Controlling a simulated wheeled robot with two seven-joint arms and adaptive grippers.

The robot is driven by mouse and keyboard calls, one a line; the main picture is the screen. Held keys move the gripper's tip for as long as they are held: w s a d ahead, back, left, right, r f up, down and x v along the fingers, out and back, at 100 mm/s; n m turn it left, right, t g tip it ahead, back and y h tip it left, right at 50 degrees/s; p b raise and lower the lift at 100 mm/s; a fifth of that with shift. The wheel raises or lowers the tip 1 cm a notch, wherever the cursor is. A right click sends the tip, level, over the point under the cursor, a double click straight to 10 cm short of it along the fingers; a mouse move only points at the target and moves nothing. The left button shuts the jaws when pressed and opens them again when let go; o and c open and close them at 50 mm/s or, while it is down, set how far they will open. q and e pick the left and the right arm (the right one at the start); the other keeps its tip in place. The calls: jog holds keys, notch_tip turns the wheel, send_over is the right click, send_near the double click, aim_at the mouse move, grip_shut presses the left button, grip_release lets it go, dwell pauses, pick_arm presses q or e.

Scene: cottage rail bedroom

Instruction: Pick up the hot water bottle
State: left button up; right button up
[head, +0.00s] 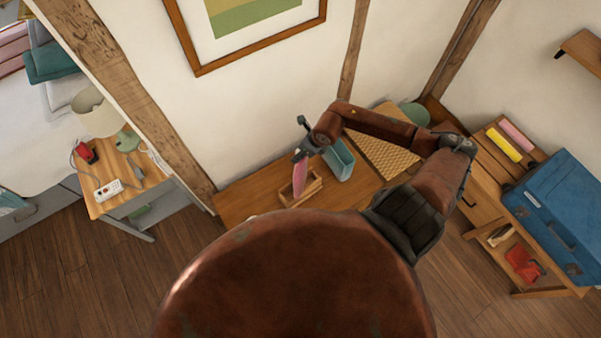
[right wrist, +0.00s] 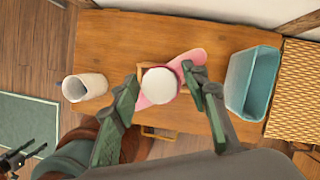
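A pink item (head: 299,178), which looks like the hot water bottle, stands in a small wooden holder (head: 313,189) on the wooden table. In the right wrist view its flat pink body (right wrist: 190,60) shows behind a round white top (right wrist: 160,86). My right gripper (head: 302,152) is above it, pointing down. In the right wrist view the fingers of the right gripper (right wrist: 162,92) are apart, one on each side of the white top; a gap shows at the left finger. A dark part at the lower left of the right wrist view seems to be my left gripper (right wrist: 17,160); its opening is unclear.
A teal bin (head: 339,160) stands close right of the holder, with a woven box (head: 383,152) beyond it. A blue case (head: 560,210) sits at the right. A nightstand (head: 118,205) is at the left.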

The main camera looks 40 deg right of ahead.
grip_shut()
jog(key=shift+w+r, duration=0.1)
dwell(0.5)
